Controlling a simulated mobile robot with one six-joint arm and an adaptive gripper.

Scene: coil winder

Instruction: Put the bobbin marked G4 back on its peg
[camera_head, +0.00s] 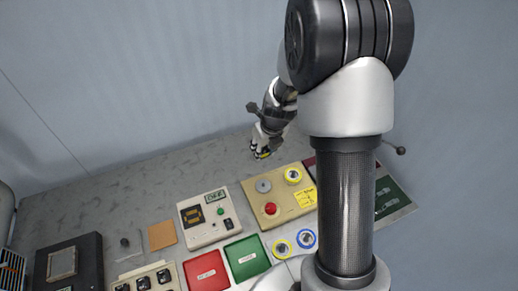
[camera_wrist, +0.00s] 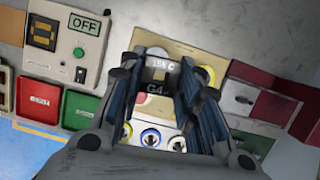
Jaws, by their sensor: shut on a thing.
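My gripper (camera_head: 262,146) is raised above the back of the bench. I cannot tell which peg belongs to G4.
A box with an OFF display (camera_head: 209,217) stands left of the panel. My arm hides part of the right side.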

